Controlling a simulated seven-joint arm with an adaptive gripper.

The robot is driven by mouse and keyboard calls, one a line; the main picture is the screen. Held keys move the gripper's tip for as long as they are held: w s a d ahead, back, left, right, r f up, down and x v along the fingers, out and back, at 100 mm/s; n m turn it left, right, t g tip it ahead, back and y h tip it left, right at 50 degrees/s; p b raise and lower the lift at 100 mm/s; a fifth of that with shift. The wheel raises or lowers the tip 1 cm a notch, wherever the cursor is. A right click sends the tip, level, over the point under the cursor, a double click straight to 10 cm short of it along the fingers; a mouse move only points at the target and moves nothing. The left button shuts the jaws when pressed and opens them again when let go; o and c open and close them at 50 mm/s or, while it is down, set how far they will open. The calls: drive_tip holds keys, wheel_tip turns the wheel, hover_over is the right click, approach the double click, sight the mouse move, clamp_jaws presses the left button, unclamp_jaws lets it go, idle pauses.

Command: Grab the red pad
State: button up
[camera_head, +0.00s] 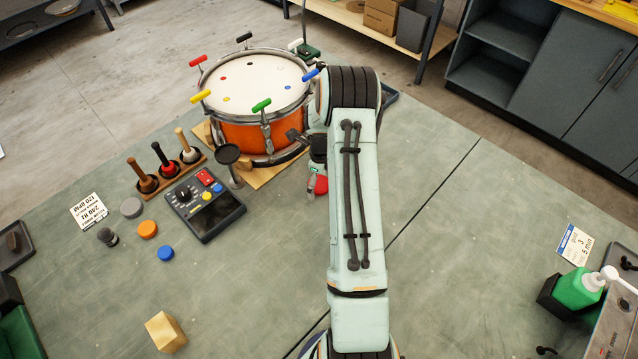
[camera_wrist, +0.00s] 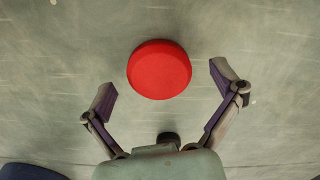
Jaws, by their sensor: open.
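The red pad (camera_wrist: 159,69) is a round disc lying on the bench, seen in the wrist view just beyond my open fingers. My gripper (camera_wrist: 167,92) is open and empty, with one finger on each side below the pad's level in the picture. No finger visibly touches it. In the head view the red pad (camera_head: 320,185) shows partly beside my arm, which hides the rest of it and most of my gripper.
An orange drum (camera_head: 255,130) with coloured keys stands left of my arm. A control box (camera_head: 205,210), a mallet rack (camera_head: 165,178) and orange (camera_head: 147,229), blue (camera_head: 166,254) and grey (camera_head: 131,207) pads lie further left. The bench (camera_head: 440,270) right of my arm is mostly clear.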

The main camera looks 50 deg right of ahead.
drive_tip(key=c, duration=1.2)
drive_tip(key=shift+c, duration=0.2)
